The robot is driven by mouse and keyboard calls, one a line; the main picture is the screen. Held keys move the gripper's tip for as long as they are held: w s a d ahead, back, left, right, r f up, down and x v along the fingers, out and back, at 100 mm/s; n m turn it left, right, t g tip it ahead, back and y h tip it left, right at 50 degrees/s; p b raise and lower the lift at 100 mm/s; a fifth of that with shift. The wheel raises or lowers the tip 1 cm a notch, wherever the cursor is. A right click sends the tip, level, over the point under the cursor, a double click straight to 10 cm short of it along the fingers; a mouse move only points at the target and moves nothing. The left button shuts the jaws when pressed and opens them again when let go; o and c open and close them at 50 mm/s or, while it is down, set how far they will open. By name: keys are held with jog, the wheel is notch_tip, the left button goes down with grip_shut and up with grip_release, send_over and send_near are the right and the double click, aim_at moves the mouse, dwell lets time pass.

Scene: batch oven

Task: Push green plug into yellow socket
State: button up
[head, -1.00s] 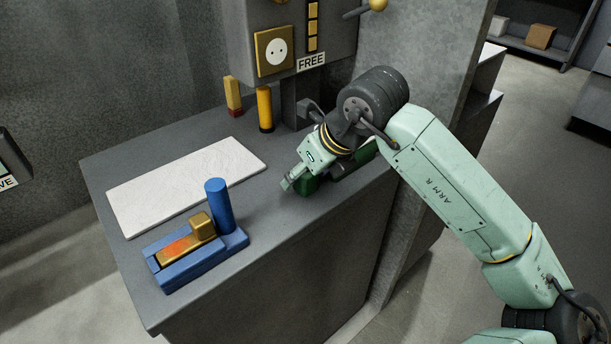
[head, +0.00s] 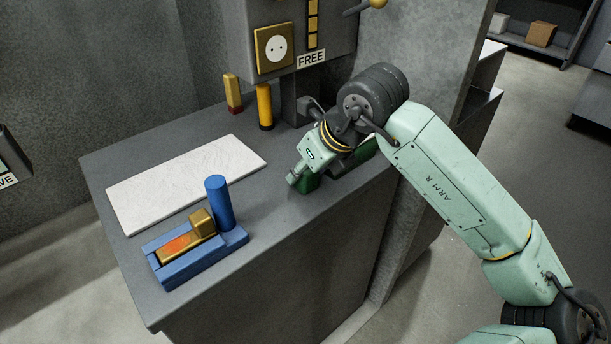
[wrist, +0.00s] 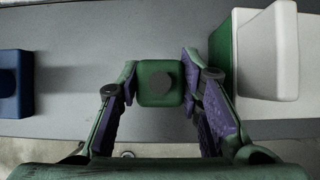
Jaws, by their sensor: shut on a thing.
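The green plug (wrist: 160,83) is a squarish block with a round dark knob, seen between the fingers in the wrist view. My gripper (wrist: 160,88) is shut on it, with a finger against each side. In the head view my gripper (head: 299,178) is low over the right part of the counter, and the plug (head: 308,184) shows partly beneath it. The yellow socket (head: 264,58) is a square plate with a white round face and two holes. It is on the grey wall box, well above and left of my gripper.
The grey counter (head: 268,205) carries a white board (head: 165,190), a blue holder (head: 205,262) with a post and a gold-orange piece, and two yellow upright pieces. A green block (head: 360,155) is partly hidden behind my arm. A FREE label (head: 312,58) is beside the socket.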

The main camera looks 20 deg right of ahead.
jog(key=shift+c, duration=0.3)
jog(key=shift+r, duration=0.6)
notch_tip(320, 180, up, 2)
jog(key=shift+r+b, duration=0.1)
jog(key=shift+b, duration=0.4)
jog(key=s+a+b, duration=0.1)
jog(key=s+a, duration=0.1)
jog(key=s, duration=0.5)
jog(key=s+a+r+b, duration=0.1)
jog(key=s+a+b, duration=0.1)
jog(key=s, duration=0.6)
jog(key=shift+s+a+r, duration=0.2)
jog(key=shift+a+r, duration=0.05)
jog(key=shift+r, duration=0.05)
